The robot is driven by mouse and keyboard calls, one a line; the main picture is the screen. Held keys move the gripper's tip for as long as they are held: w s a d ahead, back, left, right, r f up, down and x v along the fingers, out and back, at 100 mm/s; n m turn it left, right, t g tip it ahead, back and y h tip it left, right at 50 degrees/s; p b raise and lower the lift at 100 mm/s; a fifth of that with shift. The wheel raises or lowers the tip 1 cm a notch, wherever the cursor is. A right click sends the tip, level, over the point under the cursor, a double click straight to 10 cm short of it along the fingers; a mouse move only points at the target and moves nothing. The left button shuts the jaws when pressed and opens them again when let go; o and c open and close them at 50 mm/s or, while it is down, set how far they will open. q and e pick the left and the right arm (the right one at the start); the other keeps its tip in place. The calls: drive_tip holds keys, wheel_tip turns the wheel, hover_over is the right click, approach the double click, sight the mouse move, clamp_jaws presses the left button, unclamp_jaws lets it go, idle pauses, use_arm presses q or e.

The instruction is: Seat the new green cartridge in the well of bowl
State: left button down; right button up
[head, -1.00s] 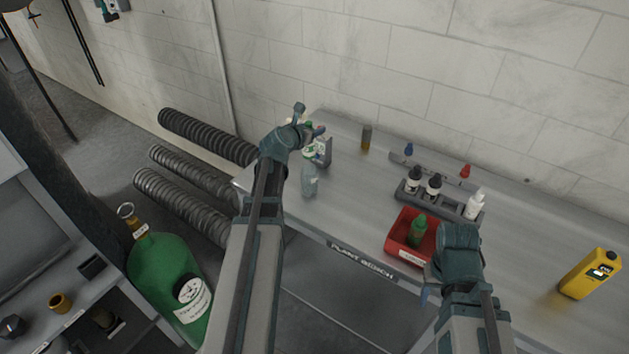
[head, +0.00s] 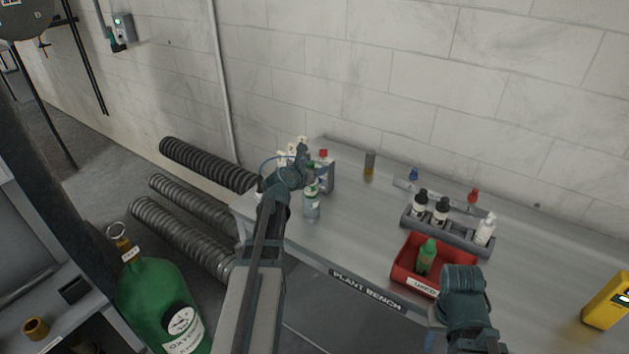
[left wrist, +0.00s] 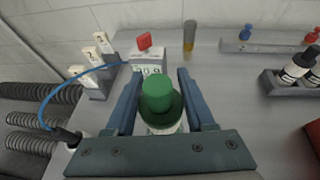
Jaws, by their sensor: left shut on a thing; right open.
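A clear bottle-like cartridge with a green top (head: 311,206) is at the left end of the bench, beside a small grey block with a red top. My left gripper (head: 305,180) is shut on it. In the left wrist view the round green top (left wrist: 158,97) sits between the two blue fingers and hides most of the body below. Whether its base touches the bench is unclear. I see no bowl with a well.
A grey rack (head: 462,238) holds dark and white dropper bottles behind the tray. A yellow meter (head: 608,300) stands at right. A blue tube (left wrist: 65,88) loops left of the left gripper. A large green bottle (head: 160,305) stands left of the bench. The bench middle is clear.

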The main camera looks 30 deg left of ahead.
use_arm(q)
drive_tip(key=shift+f+b, duration=1.3)
drive_tip(key=shift+f, duration=0.35)
drive_tip(key=shift+f+b, duration=0.55)
drive_tip(key=shift+b, duration=0.05)
drive_tip(key=shift+f, duration=0.1)
drive_tip(key=shift+c, duration=1.3)
unclamp_jaws()
